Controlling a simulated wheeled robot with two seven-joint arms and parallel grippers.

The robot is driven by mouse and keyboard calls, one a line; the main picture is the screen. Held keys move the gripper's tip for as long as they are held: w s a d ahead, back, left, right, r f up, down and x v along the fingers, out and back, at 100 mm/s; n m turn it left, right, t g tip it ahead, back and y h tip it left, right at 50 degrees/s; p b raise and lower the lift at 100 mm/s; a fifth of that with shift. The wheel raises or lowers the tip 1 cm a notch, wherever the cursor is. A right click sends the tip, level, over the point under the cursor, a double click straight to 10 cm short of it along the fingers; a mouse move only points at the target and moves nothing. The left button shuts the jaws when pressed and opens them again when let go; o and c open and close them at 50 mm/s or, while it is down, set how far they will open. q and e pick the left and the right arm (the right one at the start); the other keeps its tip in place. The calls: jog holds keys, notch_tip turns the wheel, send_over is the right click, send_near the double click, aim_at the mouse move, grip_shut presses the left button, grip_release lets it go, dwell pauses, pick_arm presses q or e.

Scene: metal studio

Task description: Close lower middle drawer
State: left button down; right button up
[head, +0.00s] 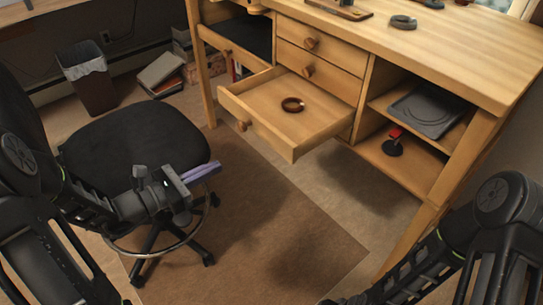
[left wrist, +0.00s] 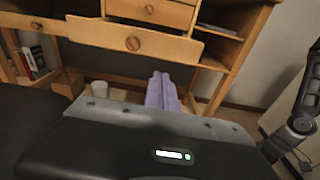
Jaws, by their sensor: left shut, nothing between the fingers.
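A black stool (head: 135,145) stands left of the drawer, close to my left arm. A bin (head: 88,80) stands at the back left. Open shelves (head: 415,150) to the right hold a dark tray (head: 428,108).

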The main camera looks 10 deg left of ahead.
pick_arm(q)
jog(key=shift+w+r+h, duration=0.1)
jog(key=shift+r+h, duration=0.3)
jog(key=shift+r, duration=0.45)
jog(key=shift+w, duration=0.1)
jog(key=b, duration=0.2)
send_near(266, 134)
jog(key=x, duration=0.6)
jog(key=shift+w+d+f, duration=0.15)
jog(key=shift+w+d, duration=0.05)
jog(key=shift+w, duration=0.15)
